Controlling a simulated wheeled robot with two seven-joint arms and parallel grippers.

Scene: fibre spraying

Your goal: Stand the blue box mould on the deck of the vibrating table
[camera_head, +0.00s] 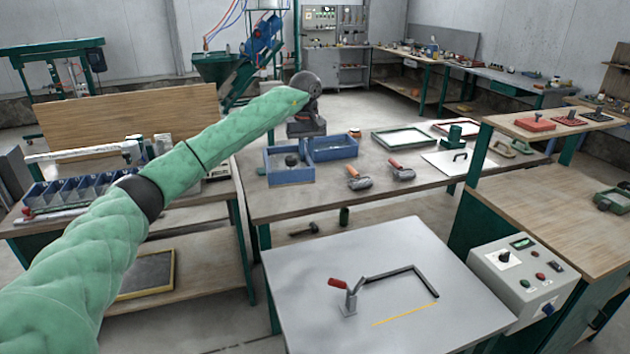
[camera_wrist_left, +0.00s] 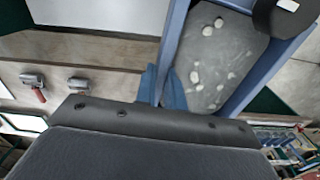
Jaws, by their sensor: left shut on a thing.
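Two blue open boxes stand side by side on the middle bench, a left one (camera_head: 290,174) and a right one (camera_head: 334,149). My left gripper (camera_head: 306,132) is above the place where they meet. In the left wrist view, my left gripper (camera_wrist_left: 163,90) is shut on a blue box wall (camera_wrist_left: 172,50). Grey material with pale stones shows beside that wall. I cannot tell clearly which box the held wall belongs to. The vibrating table's grey deck (camera_head: 310,270) is in front, with a red-handled clamp (camera_head: 348,298) and a black angled stop (camera_head: 412,270). My right gripper is out of view.
Two red-handled tools (camera_head: 400,172) lie right of the boxes on the bench (camera_head: 420,195). A control box (camera_head: 525,275) sits at the deck's right edge. A yellow line (camera_head: 405,313) marks the deck. A raised wooden shelf (camera_head: 560,130) stands at the right. The deck's left part is bare.

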